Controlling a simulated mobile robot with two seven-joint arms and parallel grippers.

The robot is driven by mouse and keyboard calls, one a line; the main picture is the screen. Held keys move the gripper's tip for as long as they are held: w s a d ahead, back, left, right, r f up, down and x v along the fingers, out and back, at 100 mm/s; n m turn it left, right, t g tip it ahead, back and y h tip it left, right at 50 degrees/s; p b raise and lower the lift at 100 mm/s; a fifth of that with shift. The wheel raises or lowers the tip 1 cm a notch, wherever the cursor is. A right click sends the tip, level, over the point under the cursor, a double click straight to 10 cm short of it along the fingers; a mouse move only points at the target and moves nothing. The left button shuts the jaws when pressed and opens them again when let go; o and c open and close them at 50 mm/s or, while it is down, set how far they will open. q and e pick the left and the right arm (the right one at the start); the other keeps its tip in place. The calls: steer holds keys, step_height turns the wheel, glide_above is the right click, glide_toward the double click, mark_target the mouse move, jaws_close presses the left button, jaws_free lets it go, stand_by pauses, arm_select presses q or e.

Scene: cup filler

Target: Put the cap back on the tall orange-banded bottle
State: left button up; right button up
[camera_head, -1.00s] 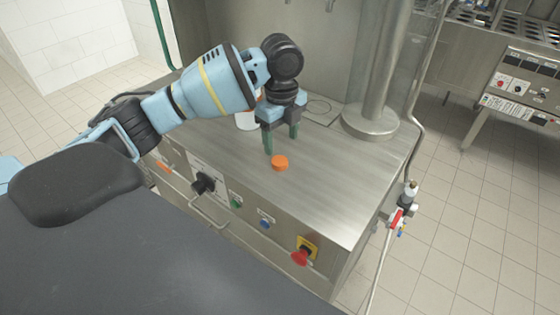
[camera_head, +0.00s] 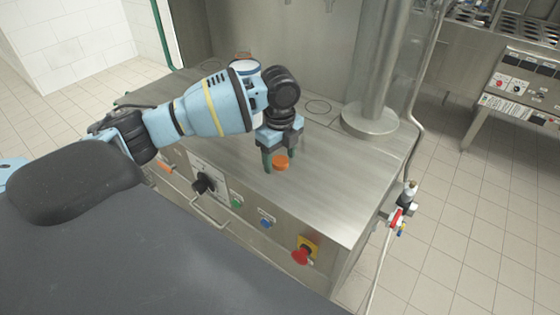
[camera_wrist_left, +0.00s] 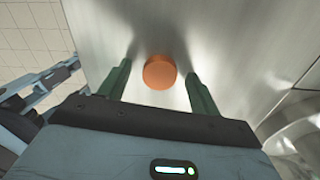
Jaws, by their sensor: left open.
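The orange cap (camera_head: 281,162) lies on the steel counter top. It also shows in the left wrist view (camera_wrist_left: 160,72), between the two green fingers with a gap on each side. My left gripper (camera_head: 279,161) is open and points down at the cap, its fingertips low near the counter. A pale object with an orange-brown part (camera_head: 244,65) shows just above my left forearm and may be the bottle. My arm hides most of it, so I cannot tell its full shape. My right gripper is not in view.
The steel counter (camera_head: 335,205) is clear to the right of the cap. A thick steel column (camera_head: 370,122) stands at the back right. A red emergency button (camera_head: 302,256) and other controls sit on the front panel. A valve with a red handle (camera_head: 397,217) is at the right side.

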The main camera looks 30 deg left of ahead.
mark_target(280, 161)
arm_select(q)
steer(key=c, duration=1)
steer(key=shift+r, duration=0.15)
steer(key=shift+r, duration=0.6)
steer(key=shift+s+d+r, duration=0.1)
steer(key=shift+s+r, duration=0.1)
steer(key=shift+r, duration=0.9)
steer(key=s+d, duration=0.1)
steer(key=s, duration=0.4)
steer(key=s+d+r, duration=0.1)
steer(key=s+d, duration=0.1)
steer(key=s, duration=0.2)
steer(key=s+d, duration=0.2)
steer(key=s, duration=0.3)
steer(key=shift+s+d+r, duration=0.15)
steer(key=shift+s, duration=0.2)
